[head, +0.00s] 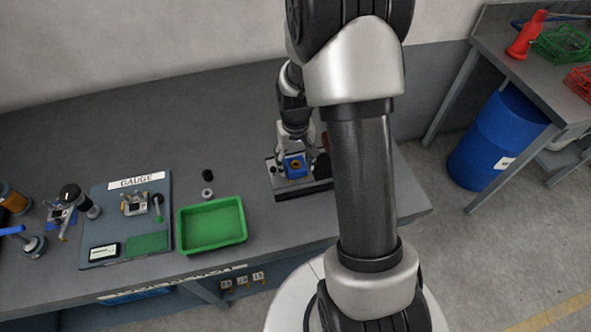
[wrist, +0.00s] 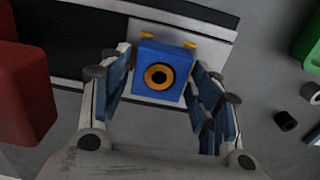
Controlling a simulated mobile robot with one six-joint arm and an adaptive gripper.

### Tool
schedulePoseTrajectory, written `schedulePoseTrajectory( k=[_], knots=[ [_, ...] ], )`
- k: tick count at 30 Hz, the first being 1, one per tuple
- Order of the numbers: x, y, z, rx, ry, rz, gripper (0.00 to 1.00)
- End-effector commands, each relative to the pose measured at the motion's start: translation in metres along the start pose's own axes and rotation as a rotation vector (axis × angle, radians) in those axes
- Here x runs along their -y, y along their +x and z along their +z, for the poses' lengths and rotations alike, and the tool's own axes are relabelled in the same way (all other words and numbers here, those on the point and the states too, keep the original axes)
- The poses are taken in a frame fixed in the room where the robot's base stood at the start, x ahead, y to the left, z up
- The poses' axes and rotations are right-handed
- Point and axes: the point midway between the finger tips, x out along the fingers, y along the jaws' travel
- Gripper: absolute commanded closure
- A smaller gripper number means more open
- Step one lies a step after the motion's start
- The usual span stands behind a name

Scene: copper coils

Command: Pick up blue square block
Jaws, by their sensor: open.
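The blue square block (wrist: 161,72) has a round hole with an orange ring in its middle. In the wrist view it sits on a light plate (wrist: 216,56) at the top centre. My gripper (wrist: 162,78) is open, with one finger on each side of the block. I cannot tell whether the fingers touch it. In the head view the block (head: 296,166) is on a dark fixture on the bench, just below my gripper (head: 295,152).
A green tray (head: 212,249) stands left of the fixture (head: 304,192). A black cylinder (head: 207,175) and a grey ring (head: 207,194) lie behind the tray. A gauge board (head: 100,208) lies further left. A red object (wrist: 22,95) is close to my gripper's left in the wrist view.

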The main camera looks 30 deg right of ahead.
Motion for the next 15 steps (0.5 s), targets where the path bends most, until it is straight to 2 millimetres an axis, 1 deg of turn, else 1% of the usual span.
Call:
schedulePoseTrajectory(
  k=[1, 7, 15],
  knots=[
    [0.0002, 0.0050, -0.0002, 0.000, 0.000, 0.000, 0.43],
    [0.0002, 0.0039, -0.0004, -0.001, 0.000, 0.000, 0.43],
    [0.0003, 0.0038, -0.0004, -0.001, 0.000, 0.000, 0.61]
  ],
)
